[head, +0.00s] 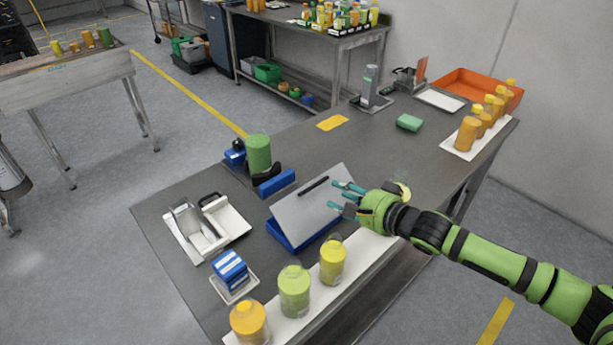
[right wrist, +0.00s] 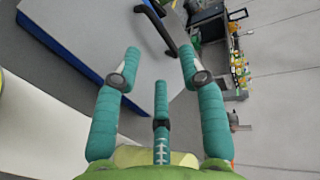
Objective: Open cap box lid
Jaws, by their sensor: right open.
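The cap box (head: 287,236) is a blue box on the near part of the grey table. Its grey lid (head: 308,212) slopes up toward the back and carries a black bar handle (head: 313,187). In the right wrist view the lid (right wrist: 95,35) and its black handle (right wrist: 158,22) show just beyond my fingers. My right gripper (head: 340,197) is open and empty, at the right side of the lid near the handle. I cannot tell whether a finger touches the lid. My left gripper is in neither view.
Three filled jars (head: 294,291) stand on a white strip along the front edge. A green cylinder (head: 258,154) stands behind the box. A white tray (head: 207,228) and a blue block stack (head: 230,270) lie to the left. The table's middle, right of the yellow card (head: 332,122), is mostly clear.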

